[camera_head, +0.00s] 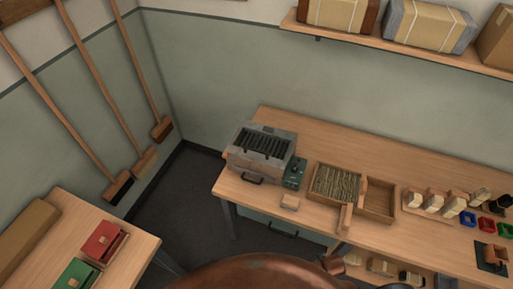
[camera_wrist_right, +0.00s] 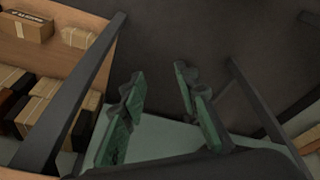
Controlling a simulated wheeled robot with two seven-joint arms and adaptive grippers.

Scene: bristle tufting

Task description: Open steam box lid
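The steam box (camera_head: 259,153) is a grey metal box on the left end of the wooden workbench in the head view. Its top (camera_head: 263,142) lies flat, with a row of dark slots and a grey rim; no raised lid shows. A dark handle (camera_head: 252,179) sits low on its front, and a green control unit (camera_head: 294,173) stands at its right side. My right gripper (camera_wrist_right: 158,82) shows in the right wrist view with its two green fingers apart and nothing between them. Neither gripper shows in the head view, so both are away from the box.
Right of the box, the workbench (camera_head: 340,139) holds a tray of bristles (camera_head: 335,183), an empty wooden tray (camera_head: 376,199) and several brush blocks (camera_head: 436,202). A side table (camera_head: 137,250) stands left, with dark floor (camera_head: 190,195) between.

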